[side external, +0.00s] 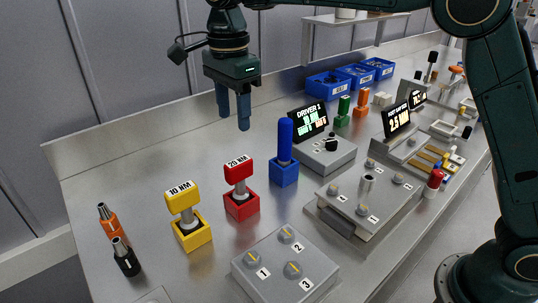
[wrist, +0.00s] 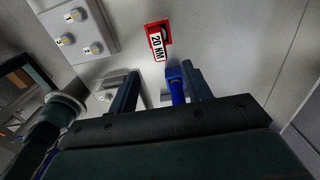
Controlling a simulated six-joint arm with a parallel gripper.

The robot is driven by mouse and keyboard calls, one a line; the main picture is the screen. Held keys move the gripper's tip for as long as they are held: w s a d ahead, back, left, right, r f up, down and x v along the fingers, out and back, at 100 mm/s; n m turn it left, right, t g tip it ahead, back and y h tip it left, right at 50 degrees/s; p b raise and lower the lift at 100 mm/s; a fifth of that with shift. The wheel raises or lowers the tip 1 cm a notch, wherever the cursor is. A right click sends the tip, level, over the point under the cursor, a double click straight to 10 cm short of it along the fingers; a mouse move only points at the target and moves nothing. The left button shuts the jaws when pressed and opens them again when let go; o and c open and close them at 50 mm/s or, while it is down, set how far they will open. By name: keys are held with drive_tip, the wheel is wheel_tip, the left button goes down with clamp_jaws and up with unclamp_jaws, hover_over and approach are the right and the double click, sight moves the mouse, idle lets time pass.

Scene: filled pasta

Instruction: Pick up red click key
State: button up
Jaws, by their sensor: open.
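The red click key (side external: 238,170), marked 20 NM, stands upright in a red square holder (side external: 241,204) on the metal bench. In the wrist view the red key (wrist: 157,44) shows beyond my fingertips, near the top middle. My gripper (side external: 233,125) is open and empty, with its blue fingers pointing down above the bench, higher than the red key and apart from it. In the wrist view my gripper (wrist: 158,82) has its two fingers spread. A blue tool (wrist: 176,88) in a blue holder shows between them, lower down.
A yellow 10 NM key (side external: 182,195) stands left of the red one, and the tall blue tool (side external: 285,139) stands right. A numbered grey block (side external: 268,284) is in front. A driver display (side external: 310,119) and a grey plate fixture (side external: 340,229) are to the right. Bare bench lies behind the red key.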

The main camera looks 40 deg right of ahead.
sight(238, 161)
drive_tip(key=shift+f, duration=0.15)
drive_tip(key=shift+f, duration=4.2)
drive_tip(key=shift+s+f, duration=0.15)
drive_tip(key=shift+f, duration=2.45)
clamp_jaws()
